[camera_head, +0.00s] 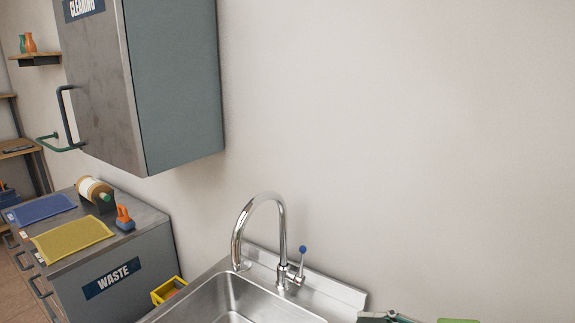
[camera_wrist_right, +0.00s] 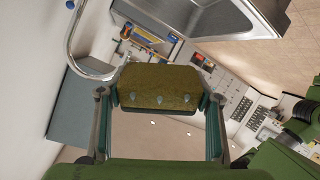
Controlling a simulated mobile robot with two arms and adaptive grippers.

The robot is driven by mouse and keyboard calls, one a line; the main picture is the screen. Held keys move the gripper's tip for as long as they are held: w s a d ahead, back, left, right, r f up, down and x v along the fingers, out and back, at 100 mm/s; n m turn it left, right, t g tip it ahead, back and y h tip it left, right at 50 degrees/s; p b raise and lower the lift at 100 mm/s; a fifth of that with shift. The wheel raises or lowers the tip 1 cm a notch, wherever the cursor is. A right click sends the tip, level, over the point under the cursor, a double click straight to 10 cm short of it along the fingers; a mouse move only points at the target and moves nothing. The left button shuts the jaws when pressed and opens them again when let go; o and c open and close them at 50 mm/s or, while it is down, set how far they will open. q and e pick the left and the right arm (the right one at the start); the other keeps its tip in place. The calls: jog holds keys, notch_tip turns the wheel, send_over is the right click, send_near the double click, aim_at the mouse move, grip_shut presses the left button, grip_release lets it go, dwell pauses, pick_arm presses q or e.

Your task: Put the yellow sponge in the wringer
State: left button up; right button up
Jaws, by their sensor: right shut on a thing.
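My right gripper (camera_wrist_right: 159,95) is shut on a dark yellow-olive sponge (camera_wrist_right: 158,86), with one finger against each side of it. Small bumps show along the sponge's lower edge in the right wrist view. In the head view only a part of my right gripper (camera_head: 385,317) shows at the bottom edge, right of the sink, and the sponge is out of that picture. My left gripper is not in view. I cannot make out a wringer for certain in either view.
The steel sink (camera_head: 235,300) has a tall curved tap (camera_head: 262,200). A small yellow container (camera_head: 166,291) stands left of it. The waste cabinet (camera_head: 115,275) carries yellow and blue mats. A grey wall cabinet (camera_head: 170,85) hangs above. The wall at right is bare.

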jog(key=s+d+f+m+t, duration=0.1)
jog(key=s+d+f, duration=0.2)
jog(key=d, duration=0.2)
jog(key=shift+d+t+h, duration=0.15)
jog(key=shift+t+h, duration=0.15)
jog(key=shift+f, duration=0.1)
dwell(0.3)
